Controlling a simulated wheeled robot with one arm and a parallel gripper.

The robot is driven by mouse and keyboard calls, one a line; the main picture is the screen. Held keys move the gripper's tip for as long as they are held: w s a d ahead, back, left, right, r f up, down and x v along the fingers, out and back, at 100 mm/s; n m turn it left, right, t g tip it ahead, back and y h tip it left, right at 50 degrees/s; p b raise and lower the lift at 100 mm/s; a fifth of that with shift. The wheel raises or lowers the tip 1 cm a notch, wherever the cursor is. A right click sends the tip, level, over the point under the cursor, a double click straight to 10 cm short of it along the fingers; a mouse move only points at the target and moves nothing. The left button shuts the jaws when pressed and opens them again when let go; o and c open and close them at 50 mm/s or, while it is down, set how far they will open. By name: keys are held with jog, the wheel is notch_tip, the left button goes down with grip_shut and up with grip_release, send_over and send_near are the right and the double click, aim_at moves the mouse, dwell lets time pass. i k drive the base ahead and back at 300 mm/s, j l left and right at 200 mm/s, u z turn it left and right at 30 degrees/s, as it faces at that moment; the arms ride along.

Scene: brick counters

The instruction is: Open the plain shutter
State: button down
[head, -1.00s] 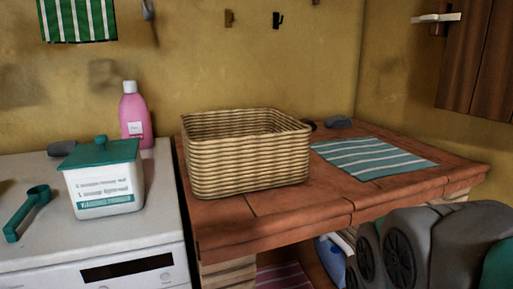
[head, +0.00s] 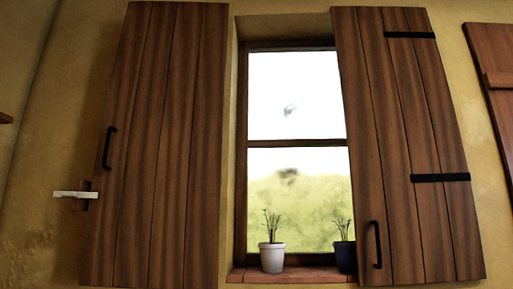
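Two brown plank shutters flank a window. The left shutter (head: 165,150) is plain, with no straps on its face. It lies back against the wall beside the window, with a black handle (head: 109,147) near its outer edge. The right shutter (head: 405,130) has two black straps at its right side and a black handle (head: 374,245) low near its left edge. It stands over the right part of the window. My gripper is not in view.
A pale catch (head: 77,194) sticks out of the wall at the left shutter's outer edge. A white pot (head: 272,257) and a dark blue pot (head: 345,256), partly hidden by the right shutter, stand on the sill (head: 300,274). Another wooden panel (head: 494,80) shows at far right.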

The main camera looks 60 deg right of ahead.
aim_at(416, 219)
jog(key=z, duration=3.05)
